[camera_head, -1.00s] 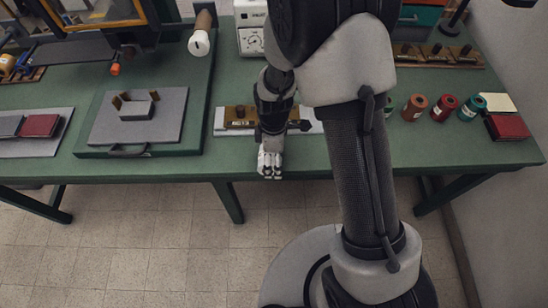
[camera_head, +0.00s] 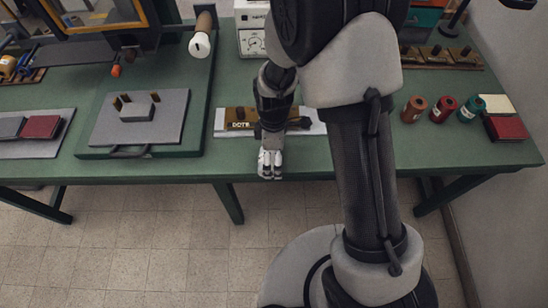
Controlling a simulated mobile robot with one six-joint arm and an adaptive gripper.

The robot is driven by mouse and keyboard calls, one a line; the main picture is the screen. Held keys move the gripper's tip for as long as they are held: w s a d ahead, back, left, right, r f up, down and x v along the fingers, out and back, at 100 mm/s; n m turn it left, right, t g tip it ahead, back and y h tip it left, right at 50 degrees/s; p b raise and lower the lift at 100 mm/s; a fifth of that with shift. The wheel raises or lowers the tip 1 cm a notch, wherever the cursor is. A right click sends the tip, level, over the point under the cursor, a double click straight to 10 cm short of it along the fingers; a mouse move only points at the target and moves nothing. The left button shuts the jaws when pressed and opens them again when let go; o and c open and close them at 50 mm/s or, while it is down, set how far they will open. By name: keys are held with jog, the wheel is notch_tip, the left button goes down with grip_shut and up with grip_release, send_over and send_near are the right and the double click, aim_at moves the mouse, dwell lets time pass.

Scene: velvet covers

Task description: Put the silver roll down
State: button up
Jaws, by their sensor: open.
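My gripper (camera_head: 270,165) hangs at the front edge of the green table (camera_head: 330,160), with its pale fingers pointing down. The fingers are small in the view, and I see nothing clearly held between them. I cannot make out a silver roll for certain; my arm hides part of the table. Three rolls stand upright on the right: a copper-brown one (camera_head: 413,109), a red one (camera_head: 443,109) and a teal one (camera_head: 471,108). My gripper is well to the left of them.
A pale plate with a brass-coloured type holder (camera_head: 240,119) lies just behind my gripper. A grey pad (camera_head: 170,107) with a small grey block is to the left. Dark red covers lie at the far left (camera_head: 42,127) and right (camera_head: 507,128). A white dial box (camera_head: 252,42) stands behind.

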notch_tip(320, 180, up, 10)
jog(key=p, duration=0.3)
jog(key=shift+w+r, duration=0.2)
jog(key=shift+w, duration=0.25)
jog(key=s+d+r+m+t, duration=0.1)
jog(key=s+d+r+m, duration=0.2)
jog(key=r, duration=0.3)
jog(key=s+d+r+m+t, duration=0.2)
jog(key=s+d+r+m, duration=0.15)
jog(key=r, duration=0.35)
jog(key=s+d+r+m+t, duration=0.1)
jog(key=s+d+r+m, duration=0.1)
jog(key=r+m, duration=0.3)
jog(key=s+d+r+m+t, duration=0.1)
jog(key=s+d+r+m, duration=0.2)
jog(key=s, duration=0.5)
jog(key=shift+s+r+m+t, duration=0.2)
jog(key=shift+r+m+t, duration=0.1)
jog(key=shift+r+m, duration=0.65)
jog(key=shift+f, duration=0.15)
jog(key=shift+c, duration=0.5)
